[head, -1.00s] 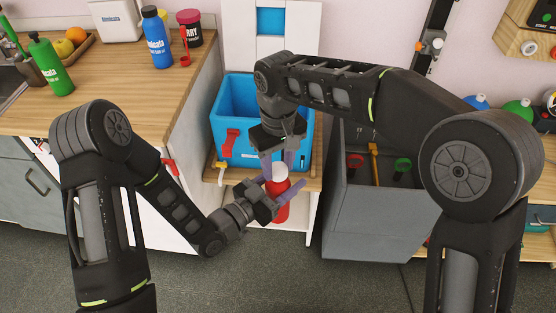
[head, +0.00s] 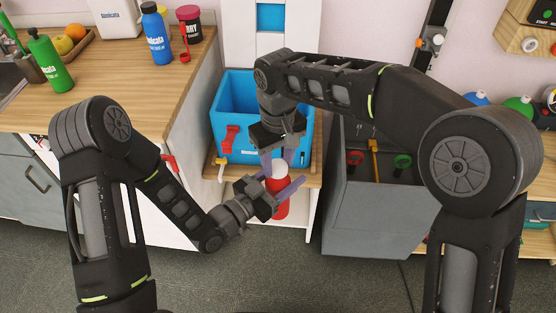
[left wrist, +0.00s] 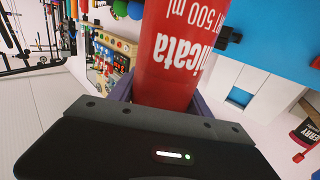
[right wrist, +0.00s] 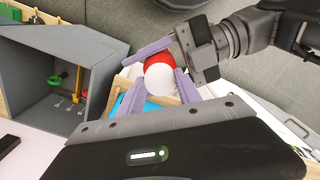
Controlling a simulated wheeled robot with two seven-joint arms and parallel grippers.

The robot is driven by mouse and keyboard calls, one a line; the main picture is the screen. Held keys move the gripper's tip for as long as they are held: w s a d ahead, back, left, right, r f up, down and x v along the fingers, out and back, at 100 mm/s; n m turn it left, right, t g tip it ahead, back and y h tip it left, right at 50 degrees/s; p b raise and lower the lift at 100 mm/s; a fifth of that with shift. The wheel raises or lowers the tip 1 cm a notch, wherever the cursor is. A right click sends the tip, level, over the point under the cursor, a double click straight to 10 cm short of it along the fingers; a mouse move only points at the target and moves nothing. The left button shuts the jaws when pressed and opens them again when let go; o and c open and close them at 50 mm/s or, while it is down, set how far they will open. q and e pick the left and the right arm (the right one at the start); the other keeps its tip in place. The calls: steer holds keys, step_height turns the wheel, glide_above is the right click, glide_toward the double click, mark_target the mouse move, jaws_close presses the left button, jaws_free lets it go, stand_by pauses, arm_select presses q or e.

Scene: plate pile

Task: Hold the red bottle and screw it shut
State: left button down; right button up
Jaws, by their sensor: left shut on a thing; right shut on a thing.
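The red bottle (head: 279,198) with a white cap (head: 280,170) stands about upright in front of the blue bin. Its red body with white lettering fills the middle of the left wrist view (left wrist: 176,55). My left gripper (head: 279,189) comes in from the left and is shut around the bottle's body. My right gripper (head: 278,160) comes down from above and is shut on the white cap. In the right wrist view, the cap (right wrist: 159,77) sits between its purple fingers. The cap covers the neck, so I cannot tell how tight it is.
The blue bin (head: 240,100) stands behind the bottle on a low wooden shelf. A wooden counter (head: 110,90) with a blue bottle (head: 156,38) and a green bottle (head: 50,65) is at left. A grey open box (head: 365,215) is at right.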

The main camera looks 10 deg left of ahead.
steer(key=shift+f, duration=0.45)
